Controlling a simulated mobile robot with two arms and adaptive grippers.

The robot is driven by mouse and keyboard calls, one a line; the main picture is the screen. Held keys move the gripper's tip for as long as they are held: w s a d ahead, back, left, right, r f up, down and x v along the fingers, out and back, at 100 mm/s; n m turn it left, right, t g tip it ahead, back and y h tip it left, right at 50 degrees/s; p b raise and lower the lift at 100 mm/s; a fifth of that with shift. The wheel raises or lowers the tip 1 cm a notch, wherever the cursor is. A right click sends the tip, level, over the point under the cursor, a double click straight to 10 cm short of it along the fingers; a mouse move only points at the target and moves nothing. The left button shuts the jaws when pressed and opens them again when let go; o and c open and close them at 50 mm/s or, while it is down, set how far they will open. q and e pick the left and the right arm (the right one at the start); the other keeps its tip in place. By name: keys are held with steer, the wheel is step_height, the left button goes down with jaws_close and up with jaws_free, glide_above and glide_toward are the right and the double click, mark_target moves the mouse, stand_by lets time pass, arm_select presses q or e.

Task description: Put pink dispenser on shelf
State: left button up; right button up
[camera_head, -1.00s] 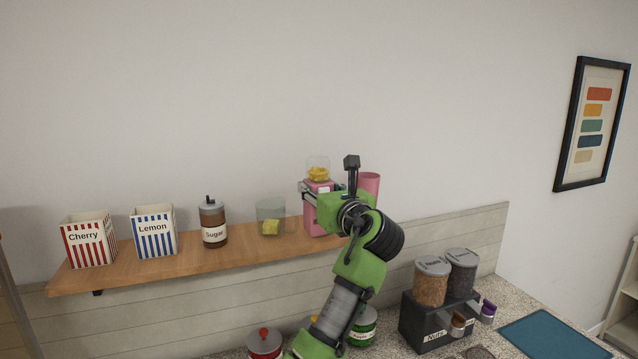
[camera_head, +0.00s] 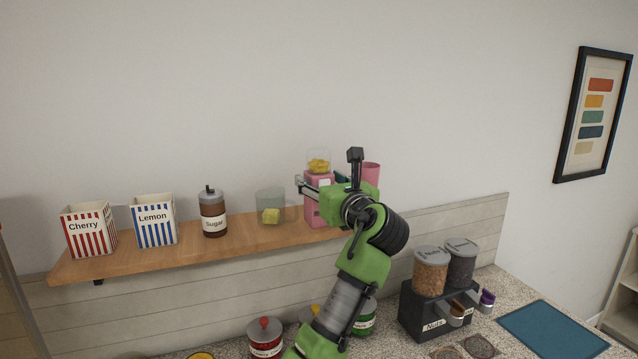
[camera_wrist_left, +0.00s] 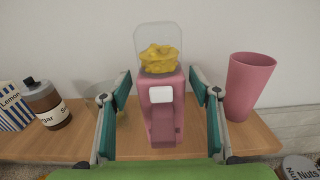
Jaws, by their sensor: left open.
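The pink dispenser (camera_head: 316,187) has a clear top with yellow content and stands upright on the wooden shelf (camera_head: 180,263). In the left wrist view the dispenser (camera_wrist_left: 162,108) stands on the shelf (camera_wrist_left: 255,140), between the two spread fingers of my left gripper (camera_wrist_left: 165,90). Gaps show on both sides of it. In the head view my left gripper (camera_head: 318,188) is at the dispenser, and the wrist hides part of the dispenser's right side. My right gripper is not in view.
Left of the dispenser on the shelf are a glass container (camera_head: 270,207), a Sugar jar (camera_head: 213,212), a Lemon box (camera_head: 154,220) and a Cherry box (camera_head: 88,230). A pink cup (camera_wrist_left: 249,86) stands close on the right. A nuts dispenser (camera_head: 437,295) is on the counter below.

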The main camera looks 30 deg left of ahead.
arm_select(q)
steer(key=b+v, duration=0.4)
steer(key=v, duration=0.6)
steer(key=shift+s+d, duration=0.25)
steer(key=shift+d, duration=0.1)
